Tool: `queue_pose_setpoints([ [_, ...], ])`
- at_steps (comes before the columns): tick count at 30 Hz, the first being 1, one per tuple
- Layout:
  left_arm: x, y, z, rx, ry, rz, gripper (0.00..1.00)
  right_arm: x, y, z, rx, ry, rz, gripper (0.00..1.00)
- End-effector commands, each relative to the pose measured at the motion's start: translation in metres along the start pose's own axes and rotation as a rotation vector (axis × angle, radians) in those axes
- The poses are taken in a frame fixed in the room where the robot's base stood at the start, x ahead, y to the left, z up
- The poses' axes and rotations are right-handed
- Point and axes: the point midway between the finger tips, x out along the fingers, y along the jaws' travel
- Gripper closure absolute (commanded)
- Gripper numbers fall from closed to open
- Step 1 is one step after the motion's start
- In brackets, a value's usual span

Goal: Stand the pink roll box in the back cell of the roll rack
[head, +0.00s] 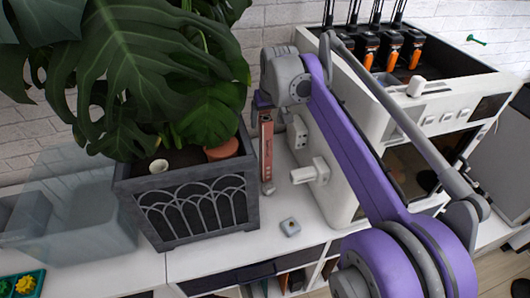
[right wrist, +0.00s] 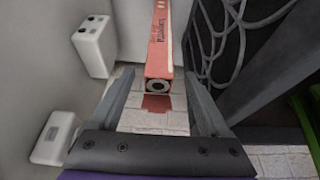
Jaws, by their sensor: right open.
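The pink roll box (head: 267,150) stands upright on the white counter, in the gap between the planter and the white machine. In the right wrist view the pink box (right wrist: 158,45) shows with its round-holed end towards the fingers. My right gripper (head: 264,103) is at the top of the box in the head view, partly hidden by my own arm. In the wrist view the right gripper (right wrist: 158,95) is open, with the box end in line between its fingers and clear room on both sides. I cannot make out the roll rack. My left gripper is out of view.
The dark planter (head: 190,200) with large leaves stands close left of the box. The white machine (head: 335,150) with protruding knobs is close on the right. A small grey block (head: 290,227) lies on the counter in front. A clear bin (head: 75,205) stands at left.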

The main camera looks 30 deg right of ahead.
Motion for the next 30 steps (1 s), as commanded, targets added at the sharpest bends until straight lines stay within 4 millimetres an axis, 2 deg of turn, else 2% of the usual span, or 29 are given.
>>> queue_pose_setpoints([
  [10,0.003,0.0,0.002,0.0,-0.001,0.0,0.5,0.045,0.002,0.003,0.0,0.001,0.0,0.2],
  [13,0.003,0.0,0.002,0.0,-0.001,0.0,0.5,0.052,0.002,0.003,0.0,0.001,0.0,0.2],
  [20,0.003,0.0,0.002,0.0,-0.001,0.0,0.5,0.052,0.002,0.003,0.0,0.001,0.0,0.22],
  [30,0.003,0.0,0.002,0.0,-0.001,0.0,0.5,0.052,0.002,0.003,0.0,0.001,0.0,0.83],
])
